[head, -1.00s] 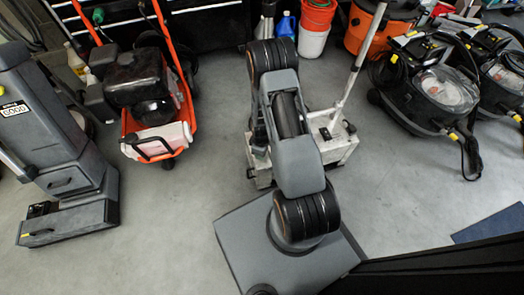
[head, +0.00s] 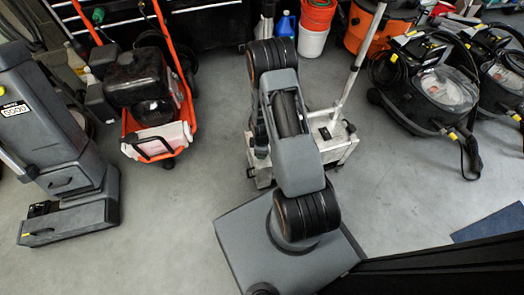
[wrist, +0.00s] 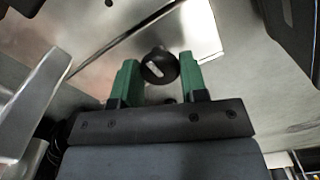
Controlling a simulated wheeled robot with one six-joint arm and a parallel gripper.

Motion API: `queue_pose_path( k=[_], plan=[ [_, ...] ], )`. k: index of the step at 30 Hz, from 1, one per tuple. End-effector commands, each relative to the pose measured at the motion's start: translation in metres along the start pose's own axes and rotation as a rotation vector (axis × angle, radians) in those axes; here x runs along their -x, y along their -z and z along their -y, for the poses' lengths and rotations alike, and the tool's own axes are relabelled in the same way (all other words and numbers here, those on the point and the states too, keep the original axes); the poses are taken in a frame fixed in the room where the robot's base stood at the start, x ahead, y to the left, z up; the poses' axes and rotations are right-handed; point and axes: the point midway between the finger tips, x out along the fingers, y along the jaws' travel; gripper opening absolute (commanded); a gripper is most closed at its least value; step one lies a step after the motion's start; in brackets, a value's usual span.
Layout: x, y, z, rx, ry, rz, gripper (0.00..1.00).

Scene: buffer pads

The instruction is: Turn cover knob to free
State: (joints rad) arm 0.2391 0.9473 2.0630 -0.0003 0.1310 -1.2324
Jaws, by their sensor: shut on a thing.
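The cover knob (wrist: 158,66) is round and black with a pale bar mark on its face. It shows in the wrist view in front of a shiny metal panel (wrist: 199,30). My gripper (wrist: 159,72) has two green fingers, one on each side of the knob, and is shut on it. The pale bar is tilted slightly from level. In the head view, a pale metal cart-like machine (head: 343,146) with an upright handle stands partly behind my arm. My gripper and the knob are hidden there.
An orange-framed machine (head: 132,126) and a grey floor machine (head: 75,160) stand at the left. Black vacuums (head: 425,95) stand at the right. A white bucket (head: 313,42) is at the back. Open floor lies on both sides of my arm.

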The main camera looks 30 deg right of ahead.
Motion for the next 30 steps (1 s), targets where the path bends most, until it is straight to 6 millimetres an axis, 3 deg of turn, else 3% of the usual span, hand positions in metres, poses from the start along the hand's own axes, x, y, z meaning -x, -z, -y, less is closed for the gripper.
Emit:
queue_pose_path(
  k=[2, 3, 10, 20, 30],
  plan=[
    [0.0, 0.0, 0.001, 0.003, 0.002, 0.001, 0.16],
    [0.0, 0.0, 0.001, 0.003, 0.002, 0.001, 0.42],
    [0.0, 0.0, 0.0, 0.001, 0.001, 0.0, 0.64],
    [0.005, 0.0, 0.0, -0.001, 0.0, 0.0, 0.65],
    [0.068, 0.0, -0.001, 0.0, -0.003, -0.001, 0.65]
  ],
)
